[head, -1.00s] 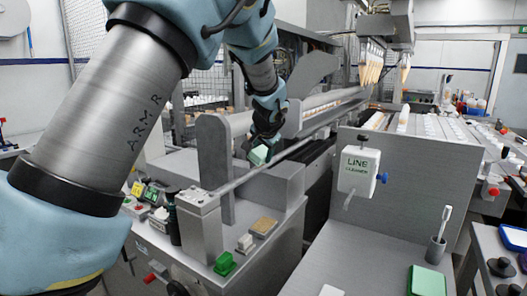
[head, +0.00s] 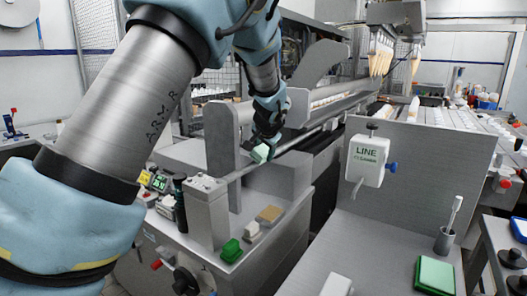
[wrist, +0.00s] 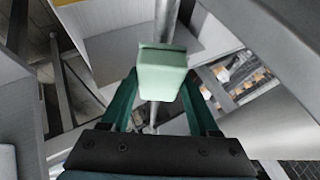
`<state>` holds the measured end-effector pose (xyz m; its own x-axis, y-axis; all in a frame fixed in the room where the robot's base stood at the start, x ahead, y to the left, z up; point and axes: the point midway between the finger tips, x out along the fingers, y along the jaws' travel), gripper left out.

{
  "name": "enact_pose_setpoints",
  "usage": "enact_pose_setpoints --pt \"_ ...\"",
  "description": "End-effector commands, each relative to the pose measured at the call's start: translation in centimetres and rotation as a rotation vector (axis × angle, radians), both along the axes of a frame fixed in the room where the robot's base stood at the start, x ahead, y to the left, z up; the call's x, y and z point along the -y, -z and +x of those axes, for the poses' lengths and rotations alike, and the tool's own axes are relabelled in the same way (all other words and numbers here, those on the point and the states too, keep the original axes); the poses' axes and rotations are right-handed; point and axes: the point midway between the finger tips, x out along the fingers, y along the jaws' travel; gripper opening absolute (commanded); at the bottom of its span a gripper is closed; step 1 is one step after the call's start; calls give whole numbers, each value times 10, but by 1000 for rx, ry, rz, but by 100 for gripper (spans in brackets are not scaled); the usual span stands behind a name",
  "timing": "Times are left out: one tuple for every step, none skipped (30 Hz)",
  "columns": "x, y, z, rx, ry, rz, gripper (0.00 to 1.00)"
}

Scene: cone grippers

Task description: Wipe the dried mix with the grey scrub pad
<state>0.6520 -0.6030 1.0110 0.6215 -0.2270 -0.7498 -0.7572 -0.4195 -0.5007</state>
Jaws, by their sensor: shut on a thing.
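My gripper (head: 264,146) is shut on a pale green block (head: 261,153). In the wrist view this block (wrist: 163,72) sits between the green fingers, in front of a long grey rod (wrist: 166,20). In the head view the block is beside the rod (head: 290,146), right of an upright grey plate (head: 219,140); I cannot tell whether it touches the rod. A small pale block (head: 251,229) and a tan block (head: 270,213) lie on the machine's front ledge. I cannot pick out a grey scrub pad or the dried mix for sure.
A green block (head: 231,250) lies near the ledge's front edge, beside a square grey post (head: 207,210). A white box marked LINE (head: 368,160) is on the panel at right. A brush stands in a grey cup (head: 444,240) near a green pad (head: 434,275).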

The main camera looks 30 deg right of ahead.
Motion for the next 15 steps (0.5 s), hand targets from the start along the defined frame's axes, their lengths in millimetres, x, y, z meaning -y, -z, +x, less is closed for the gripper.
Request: enact_pose_setpoints --pt "0 0 0 0 0 0 9" --pt "0 0 0 0 0 0 9" --pt "0 0 0 0 0 0 9" --pt "0 1 0 0 0 0 9" --pt "0 1 1 0 0 0 9" --pt "0 2 1 0 0 0 9" --pt "-1 2 1 0 0 0 9" --pt "-1 3 1 0 0 0 9" --pt "-1 3 2 0 0 0 9" --pt "-1 4 2 0 0 0 9" --pt "-1 4 2 0 -1 -1 9" --pt "-1 5 3 0 -1 -1 9" --pt "-1 6 3 0 -1 -1 9" --pt "-2 6 3 0 -1 -1 9" --pt "-2 7 3 0 -1 -1 9"
